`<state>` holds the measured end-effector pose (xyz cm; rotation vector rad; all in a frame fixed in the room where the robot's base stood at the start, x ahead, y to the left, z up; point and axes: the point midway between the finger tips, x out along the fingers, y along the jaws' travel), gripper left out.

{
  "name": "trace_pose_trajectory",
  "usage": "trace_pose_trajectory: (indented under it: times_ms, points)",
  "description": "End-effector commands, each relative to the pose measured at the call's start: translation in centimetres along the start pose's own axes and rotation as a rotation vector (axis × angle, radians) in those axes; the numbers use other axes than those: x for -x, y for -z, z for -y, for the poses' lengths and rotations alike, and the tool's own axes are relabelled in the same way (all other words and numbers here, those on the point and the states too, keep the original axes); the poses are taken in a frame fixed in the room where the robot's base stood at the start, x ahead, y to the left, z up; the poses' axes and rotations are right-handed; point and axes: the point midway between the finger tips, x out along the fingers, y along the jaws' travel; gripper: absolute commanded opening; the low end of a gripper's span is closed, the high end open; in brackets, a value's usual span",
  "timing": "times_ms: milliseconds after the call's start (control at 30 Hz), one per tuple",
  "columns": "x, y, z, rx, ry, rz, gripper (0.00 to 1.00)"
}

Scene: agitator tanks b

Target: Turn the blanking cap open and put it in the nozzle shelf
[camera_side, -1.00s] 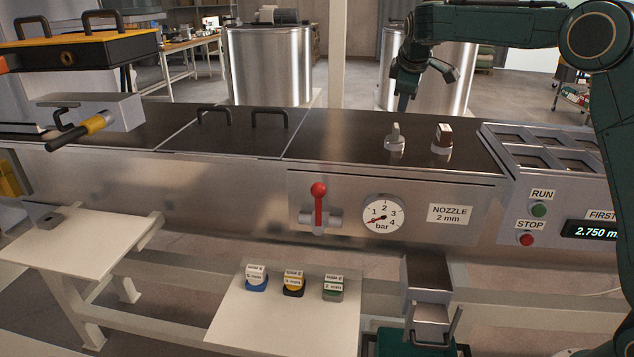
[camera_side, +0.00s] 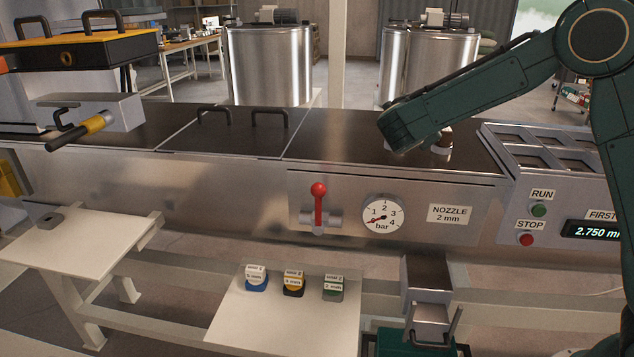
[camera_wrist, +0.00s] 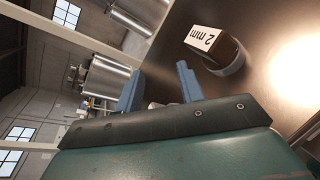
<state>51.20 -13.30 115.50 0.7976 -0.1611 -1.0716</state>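My gripper (camera_wrist: 158,88) shows two blue-grey fingers held apart in the wrist view. A small grey piece (camera_wrist: 155,105) shows low between them, mostly hidden by the gripper body; I cannot tell whether it is the blanking cap. In the side view my wrist covers the spot on the dark machine top where the grey cap stood, so the cap and my fingertips are hidden there.
A dark block labelled 2 mm (camera_wrist: 215,48) stands on the machine top close beside my fingers. A red-knobbed lever (camera_side: 319,205) and a pressure gauge (camera_side: 383,213) are on the front panel. A compartmented rack (camera_side: 550,150) is at the right.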

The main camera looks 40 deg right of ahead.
Motion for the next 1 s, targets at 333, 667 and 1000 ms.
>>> trace_pose_trajectory:
  times_ms: [333,667,1000]
  points:
    - [6.5,3.7,0.8,0.599,-0.269,0.120,0.38]
    - [8.3,5.2,1.2,0.769,-0.331,0.152,0.38]
    - [7.0,5.2,0.8,0.762,-0.327,0.150,0.38]
